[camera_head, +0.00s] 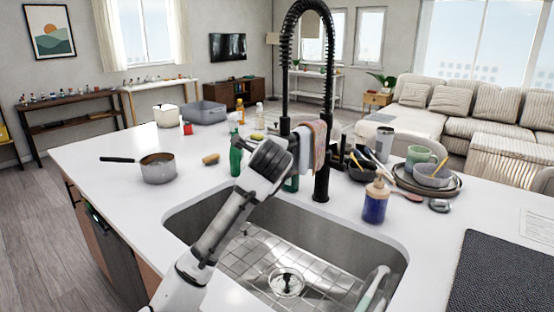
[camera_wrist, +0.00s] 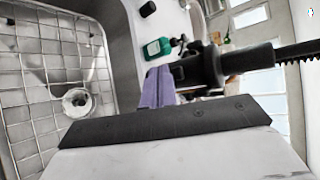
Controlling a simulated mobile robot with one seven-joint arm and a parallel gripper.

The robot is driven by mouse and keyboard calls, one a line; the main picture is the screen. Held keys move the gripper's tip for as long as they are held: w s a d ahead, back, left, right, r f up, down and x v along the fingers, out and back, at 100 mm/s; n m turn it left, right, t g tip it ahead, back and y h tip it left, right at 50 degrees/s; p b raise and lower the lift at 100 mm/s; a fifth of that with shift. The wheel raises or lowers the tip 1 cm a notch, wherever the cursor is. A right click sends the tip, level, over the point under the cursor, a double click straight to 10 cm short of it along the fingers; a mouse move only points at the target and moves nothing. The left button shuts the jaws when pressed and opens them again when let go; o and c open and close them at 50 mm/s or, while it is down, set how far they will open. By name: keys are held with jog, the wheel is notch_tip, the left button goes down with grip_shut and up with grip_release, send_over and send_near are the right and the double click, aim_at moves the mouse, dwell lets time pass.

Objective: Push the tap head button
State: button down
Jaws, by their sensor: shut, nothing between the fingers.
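The black tap with a coiled spring neck (camera_head: 330,100) stands behind the sink. Its tap head (camera_wrist: 205,68) shows sideways in the wrist view, with the spring hose running right. In the head view my gripper partly covers the head. My gripper (camera_wrist: 160,68) is shut and empty, its fingertips just left of the black head. They look close to it; I cannot tell whether they touch. In the head view my gripper (camera_head: 290,143) is raised over the sink's back edge. The button is not clearly distinguishable in either view.
The metal sink (camera_head: 398,250) with a wire rack lies below. A striped towel (camera_head: 309,140) hangs by the tap. A green bottle (camera_head: 236,155), a soap dispenser (camera_head: 375,205) and stacked dishes (camera_head: 430,178) stand around it. A pot (camera_head: 158,170) sits on the open counter at left.

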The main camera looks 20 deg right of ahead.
jog(key=shift+d, duration=0.1)
dwell(0.3)
jog(key=shift+w+d, duration=0.25)
jog(key=shift+d, duration=0.05)
jog(key=shift+w+d+p, duration=0.15)
jog(key=shift+d+p, duration=0.1)
jog(key=shift+p, duration=0.15)
dwell(0.4)
jog(key=shift+a, duration=0.1)
jog(key=shift+s+a, duration=0.4)
jog(key=shift+a, duration=0.15)
jog(key=s+a+b, duration=0.1)
jog(key=s+a, duration=0.2)
jog(key=a, duration=0.2)
jog(key=shift+s, duration=0.2)
